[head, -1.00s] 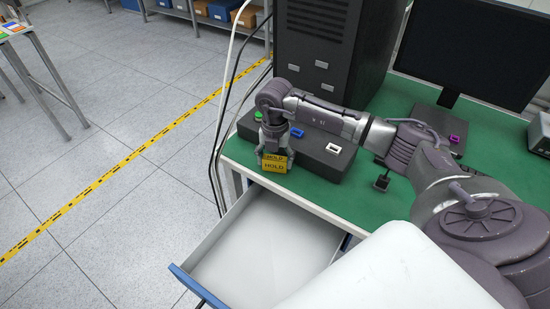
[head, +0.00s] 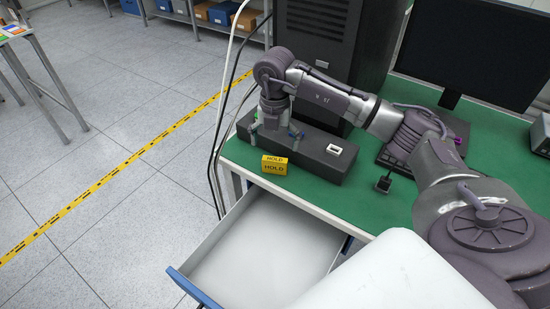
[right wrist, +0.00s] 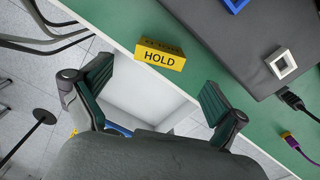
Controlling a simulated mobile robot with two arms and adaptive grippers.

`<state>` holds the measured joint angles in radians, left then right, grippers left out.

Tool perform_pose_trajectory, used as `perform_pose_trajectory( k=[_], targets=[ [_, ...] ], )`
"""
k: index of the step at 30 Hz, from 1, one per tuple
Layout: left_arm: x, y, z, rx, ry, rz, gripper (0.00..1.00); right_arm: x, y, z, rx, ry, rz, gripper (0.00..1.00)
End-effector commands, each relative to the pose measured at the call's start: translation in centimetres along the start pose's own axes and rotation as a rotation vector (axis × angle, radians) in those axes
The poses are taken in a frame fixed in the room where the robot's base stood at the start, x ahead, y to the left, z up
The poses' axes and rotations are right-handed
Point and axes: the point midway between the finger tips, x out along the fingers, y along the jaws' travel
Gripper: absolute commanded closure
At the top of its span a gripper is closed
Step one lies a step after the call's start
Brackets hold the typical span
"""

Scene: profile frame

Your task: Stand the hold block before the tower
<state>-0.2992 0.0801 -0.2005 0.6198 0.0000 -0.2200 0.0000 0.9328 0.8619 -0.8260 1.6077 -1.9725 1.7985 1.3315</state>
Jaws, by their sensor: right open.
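The yellow hold block (head: 273,165) stands on the green desk top near its front edge, its HOLD lettering showing. It also shows in the right wrist view (right wrist: 160,56). The dark computer tower (head: 322,45) stands behind it at the back left of the desk, with a low dark box between them. My right gripper (head: 276,132) is open and empty, above and behind the block in the head view, apart from it. In the right wrist view its two fingers (right wrist: 155,84) are spread wide with nothing between them. My left gripper is not in view.
The low dark box (head: 338,166) carries a white square frame (head: 334,150) and a blue part, partly hidden by my gripper. An open drawer (head: 255,250) juts out below the block. A monitor (head: 480,50) stands right. Cables hang at the desk's left edge.

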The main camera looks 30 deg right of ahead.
Motion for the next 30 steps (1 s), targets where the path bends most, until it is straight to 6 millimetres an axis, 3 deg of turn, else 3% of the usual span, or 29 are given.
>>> perform_pose_trajectory(
  k=[6, 10, 30],
  targets=[
    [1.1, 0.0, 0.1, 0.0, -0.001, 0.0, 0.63, -3.8, 0.0, 0.0, 0.0, -0.002, 0.002, 0.03],
    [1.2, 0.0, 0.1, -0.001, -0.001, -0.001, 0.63, -4.9, 0.0, 0.0, 0.0, 0.0, 0.001, 0.03],
    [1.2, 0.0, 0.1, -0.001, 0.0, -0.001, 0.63, -5.2, 0.0, 0.0, 0.0, 0.001, -0.001, 0.03]
  ],
)
